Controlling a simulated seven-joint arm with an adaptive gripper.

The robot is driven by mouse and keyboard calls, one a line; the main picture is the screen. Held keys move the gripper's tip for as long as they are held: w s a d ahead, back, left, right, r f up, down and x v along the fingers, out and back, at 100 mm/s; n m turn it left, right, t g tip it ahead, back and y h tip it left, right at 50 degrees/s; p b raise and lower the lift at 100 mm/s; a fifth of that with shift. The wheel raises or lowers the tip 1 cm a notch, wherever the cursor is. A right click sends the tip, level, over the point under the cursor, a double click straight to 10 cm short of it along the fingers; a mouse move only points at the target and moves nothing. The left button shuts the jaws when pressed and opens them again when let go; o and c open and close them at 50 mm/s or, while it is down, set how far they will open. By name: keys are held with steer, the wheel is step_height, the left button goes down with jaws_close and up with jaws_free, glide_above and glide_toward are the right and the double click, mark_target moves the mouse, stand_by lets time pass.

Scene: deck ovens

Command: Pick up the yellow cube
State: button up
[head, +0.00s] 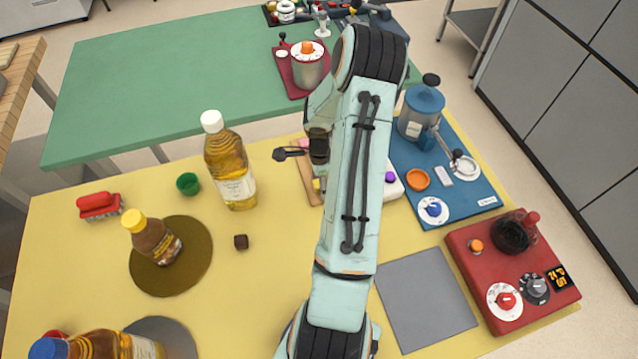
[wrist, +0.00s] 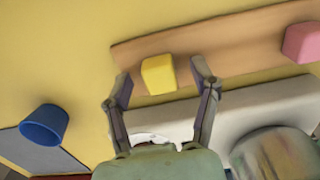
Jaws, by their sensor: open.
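The yellow cube (wrist: 158,74) lies on a long wooden board (wrist: 235,62) in the wrist view. My gripper (wrist: 160,78) is open, with one finger on each side of the cube in that picture and a gap on both sides. I cannot tell how far the fingertips are above the board. In the head view only a small part of the yellow cube (head: 317,185) shows beside my arm, on the board (head: 307,178). My arm hides much of the board there.
A pink block (wrist: 303,42) lies on the board's right part. A white device (wrist: 240,108) runs alongside the board, and a blue cup (wrist: 43,125) stands lower left.

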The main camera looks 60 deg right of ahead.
steer(key=c, duration=1)
steer(key=shift+o, duration=0.2)
steer(key=shift+r, duration=0.1)
